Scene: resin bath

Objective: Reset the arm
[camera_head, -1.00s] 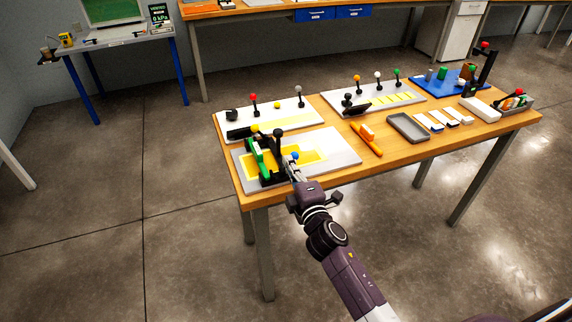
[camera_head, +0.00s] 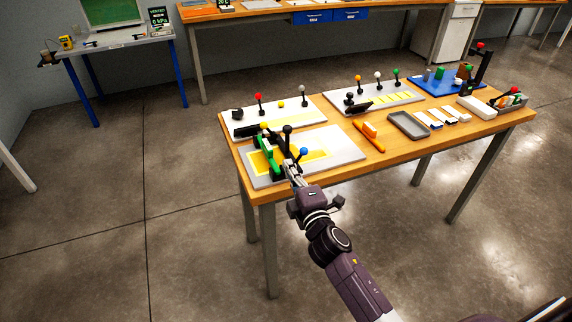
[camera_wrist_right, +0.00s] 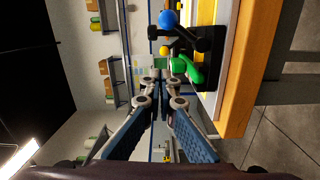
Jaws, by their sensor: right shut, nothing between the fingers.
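A fixture with a green handle (camera_head: 268,157), a black-knobbed lever (camera_head: 288,130) and a blue knob (camera_head: 304,152) stands on a pale board with a yellow area (camera_head: 345,146) at the table's left front. My right gripper (camera_head: 289,165) is shut and empty, just in front of the fixture. In the right wrist view, its fingers (camera_wrist_right: 160,84) meet at the tips. The green handle (camera_wrist_right: 187,70) is just right of them, with the blue knob (camera_wrist_right: 168,18) above. I cannot tell whether the fingers touch the fixture. My left gripper is not in view.
A second pale board (camera_head: 235,127) with knobbed levers lies behind, and another (camera_head: 385,98) to its right. An orange tool (camera_head: 369,134), a grey tray (camera_head: 408,126) and a blue mat (camera_head: 434,86) lie further right. The wooden table's front edge (camera_head: 400,156) is close to my arm.

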